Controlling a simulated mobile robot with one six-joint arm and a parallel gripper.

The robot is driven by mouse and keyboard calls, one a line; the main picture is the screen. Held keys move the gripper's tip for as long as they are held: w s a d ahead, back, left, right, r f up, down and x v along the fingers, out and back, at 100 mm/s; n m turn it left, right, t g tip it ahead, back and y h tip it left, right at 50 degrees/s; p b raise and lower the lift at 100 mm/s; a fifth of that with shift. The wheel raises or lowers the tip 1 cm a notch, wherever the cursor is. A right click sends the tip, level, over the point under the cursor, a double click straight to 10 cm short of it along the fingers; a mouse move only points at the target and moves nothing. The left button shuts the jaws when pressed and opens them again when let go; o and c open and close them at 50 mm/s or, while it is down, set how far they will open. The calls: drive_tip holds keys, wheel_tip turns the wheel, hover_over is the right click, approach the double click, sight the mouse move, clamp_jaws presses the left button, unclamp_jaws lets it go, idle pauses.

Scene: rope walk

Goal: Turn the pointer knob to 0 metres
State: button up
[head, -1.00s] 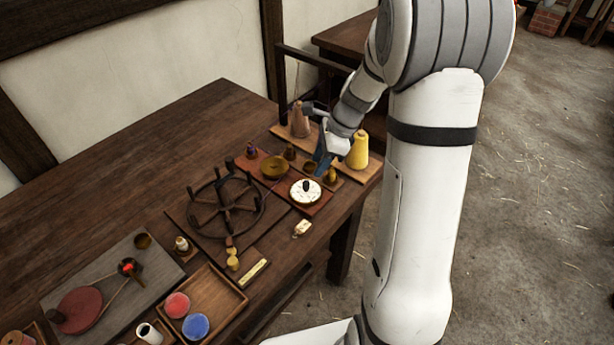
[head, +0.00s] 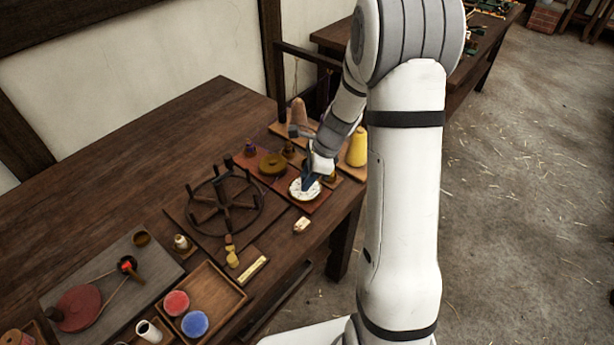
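The pointer knob's white round dial (head: 298,189) sits on a reddish board (head: 322,205) near the right end of the table. My gripper (head: 306,186) points down over the dial, with its dark blue fingers at or just above the middle. The fingers cover the dark knob, so its pointing direction is hidden. The dial's marks are too small to read. I cannot tell whether the fingers touch the knob or how far apart they are.
A brass-coloured round piece (head: 272,165) stands close behind the dial, and a yellow cone (head: 357,150) stands to the right. A spoked wheel (head: 225,205) lies to the left. A small cream tag (head: 302,224) lies in front. The table's back left is bare.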

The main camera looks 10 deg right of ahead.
clamp_jaws()
drive_tip(key=shift+n, duration=0.3)
